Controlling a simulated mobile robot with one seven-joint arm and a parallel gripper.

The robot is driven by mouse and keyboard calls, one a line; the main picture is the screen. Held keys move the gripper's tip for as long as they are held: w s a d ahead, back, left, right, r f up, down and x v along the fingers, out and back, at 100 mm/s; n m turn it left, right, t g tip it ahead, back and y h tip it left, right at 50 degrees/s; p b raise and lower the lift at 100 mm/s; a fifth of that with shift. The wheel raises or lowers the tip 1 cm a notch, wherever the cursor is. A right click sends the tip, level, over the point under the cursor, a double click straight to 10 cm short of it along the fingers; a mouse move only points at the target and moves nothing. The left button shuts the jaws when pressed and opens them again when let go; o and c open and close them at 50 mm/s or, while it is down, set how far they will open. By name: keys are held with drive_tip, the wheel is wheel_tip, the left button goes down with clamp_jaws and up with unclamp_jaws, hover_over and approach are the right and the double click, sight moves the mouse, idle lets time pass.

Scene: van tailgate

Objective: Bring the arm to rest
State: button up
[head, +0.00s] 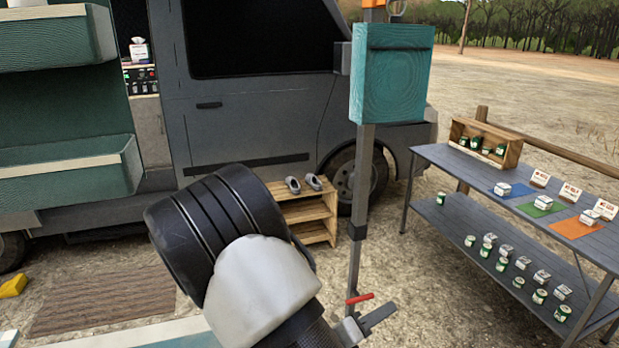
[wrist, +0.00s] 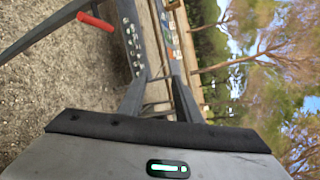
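My arm rises from the bottom middle of the head view, its large black and white joint in front of the van. Beyond the fingers, the wrist view looks sideways along the goods table, with trees and sky at right.
A post with a teal box (head: 391,86) and a red-handled clamp (head: 360,298) stands right of my arm. The grey table (head: 470,178) with small goods is further right. The van (head: 250,110) and wooden shoe rack (head: 308,212) are behind. Gravel lies between.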

drive_tip(key=s+d+r+m+g+y+p, duration=0.5)
drive_tip(key=s+r+m+g, duration=0.7)
drive_tip(key=m, duration=0.9)
drive_tip(key=s+a+r+m+t+y+p, duration=0.1)
drive_tip(key=a+r+m+t+y, duration=0.1)
drive_tip(key=r+m, duration=0.3)
drive_tip(key=s+a+r+m+t+y+p, duration=0.1)
drive_tip(key=s+a+r+m+t+y, duration=0.1)
drive_tip(key=r+m, duration=0.4)
drive_tip(key=s+a+r+m+t+y+p, duration=0.1)
drive_tip(key=s+a+r+m+t+y, duration=0.1)
drive_tip(key=r+m, duration=0.4)
drive_tip(key=shift+s+r+t+y, duration=0.25)
drive_tip(key=shift+r+t+y, duration=0.35)
drive_tip(key=shift+r+t, duration=0.3)
drive_tip(key=shift+a, duration=0.1)
